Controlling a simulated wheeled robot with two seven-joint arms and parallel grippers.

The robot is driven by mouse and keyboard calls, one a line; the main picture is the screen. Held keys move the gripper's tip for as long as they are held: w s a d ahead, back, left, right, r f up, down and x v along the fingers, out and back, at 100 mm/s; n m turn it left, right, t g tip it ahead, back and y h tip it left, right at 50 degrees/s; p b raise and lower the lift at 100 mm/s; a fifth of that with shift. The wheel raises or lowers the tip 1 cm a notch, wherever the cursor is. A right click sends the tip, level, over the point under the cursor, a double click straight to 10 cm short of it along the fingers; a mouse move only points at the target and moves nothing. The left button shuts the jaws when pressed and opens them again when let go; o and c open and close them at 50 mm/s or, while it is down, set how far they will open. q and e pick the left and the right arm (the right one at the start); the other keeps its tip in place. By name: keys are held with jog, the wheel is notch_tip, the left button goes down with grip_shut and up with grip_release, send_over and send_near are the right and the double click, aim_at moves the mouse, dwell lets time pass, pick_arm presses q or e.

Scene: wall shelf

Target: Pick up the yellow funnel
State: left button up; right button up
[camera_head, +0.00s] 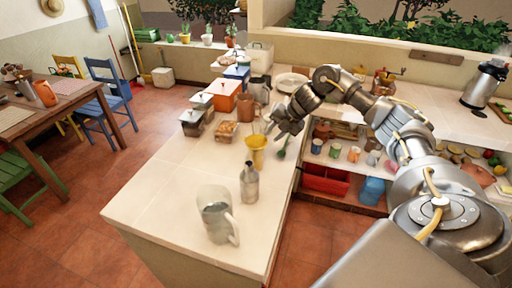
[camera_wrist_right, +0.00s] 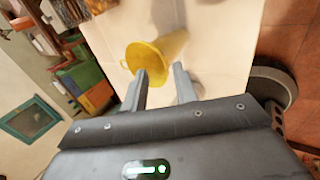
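The yellow funnel (camera_head: 257,153) stands on the pale counter, wide mouth up. In the right wrist view the funnel (camera_wrist_right: 158,53) shows just beyond my fingertips, its wide rim toward the left finger and its body tapering to the upper right. My right gripper (camera_head: 272,132) is above and beside the funnel on the head view. I cannot tell whether a finger touches the rim. My left gripper is not in view.
A grey bottle (camera_head: 249,184) and a glass pitcher (camera_head: 216,218) stand nearer on the counter (camera_head: 160,196). A food tray (camera_head: 227,142), lidded containers (camera_head: 194,122) and a brown cup (camera_head: 245,107) stand behind the funnel. A green spoon (camera_head: 282,152) lies to its right.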

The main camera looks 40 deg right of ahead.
aim_at(265, 143)
jog(key=p+x, duration=0.1)
jog(key=x, duration=0.3)
jog(key=shift+s, duration=0.1)
grip_shut()
